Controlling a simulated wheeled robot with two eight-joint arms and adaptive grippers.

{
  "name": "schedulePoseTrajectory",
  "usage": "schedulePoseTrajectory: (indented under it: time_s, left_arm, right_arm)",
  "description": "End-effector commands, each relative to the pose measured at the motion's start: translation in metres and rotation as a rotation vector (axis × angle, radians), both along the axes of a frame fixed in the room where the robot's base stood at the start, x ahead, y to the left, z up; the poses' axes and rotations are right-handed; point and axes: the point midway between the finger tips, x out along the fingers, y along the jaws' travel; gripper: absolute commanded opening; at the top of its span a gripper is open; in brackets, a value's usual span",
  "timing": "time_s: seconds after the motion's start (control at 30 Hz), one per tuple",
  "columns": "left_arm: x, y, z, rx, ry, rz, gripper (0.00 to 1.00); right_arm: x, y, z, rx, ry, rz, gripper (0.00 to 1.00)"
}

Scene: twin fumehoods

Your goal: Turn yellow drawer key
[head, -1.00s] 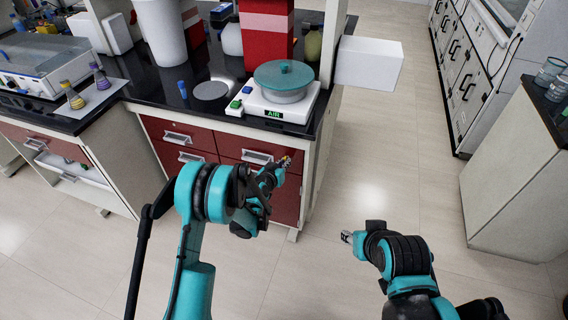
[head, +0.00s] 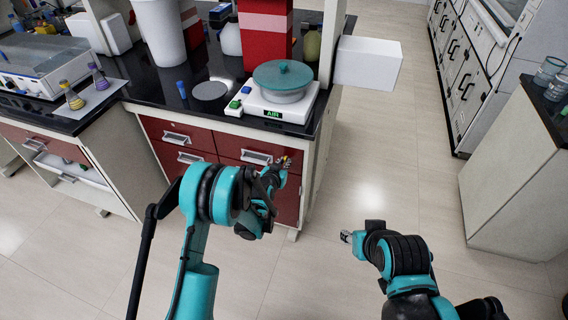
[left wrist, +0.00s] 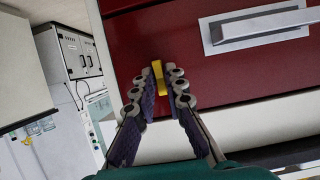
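The yellow drawer key (left wrist: 159,78) sticks out of the dark red drawer front (left wrist: 200,82) in the left wrist view. In the head view it is only a tiny yellow spot at the fingertips. My left gripper (left wrist: 159,84) has its two fingers converged around the key, one tip against each side as far as I can see. In the head view my left gripper (head: 284,163) is at the right-hand drawers, below the scale. My right gripper (head: 346,237) hangs over the floor, away from the cabinet; its fingers are too small to read.
A silver drawer handle (left wrist: 262,26) lies right of the key. Above the drawers, a scale (head: 272,104) with a teal-lidded dish stands on the black bench. A white box (head: 368,63) juts out at the bench's right side.

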Motion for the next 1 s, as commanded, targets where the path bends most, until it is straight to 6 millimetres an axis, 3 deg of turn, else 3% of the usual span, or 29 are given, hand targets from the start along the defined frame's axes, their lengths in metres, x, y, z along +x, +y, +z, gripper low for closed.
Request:
schedulePoseTrajectory:
  time_s: [0.37, 0.8, 1.0]
  left_arm:
    - [-0.002, 0.001, 0.001, -0.002, 0.000, 0.001, 0.29]
    - [-0.058, 0.018, 0.025, -0.001, 0.000, 0.000, 0.29]
    - [-0.066, 0.021, 0.029, -0.001, 0.000, 0.000, 0.29]
  right_arm:
    - [0.000, 0.000, 0.000, 0.000, 0.000, 0.000, 0.40]
    - [0.000, 0.000, 0.000, 0.000, 0.000, 0.000, 0.40]
    - [0.000, 0.000, 0.000, 0.000, 0.000, 0.000, 0.40]
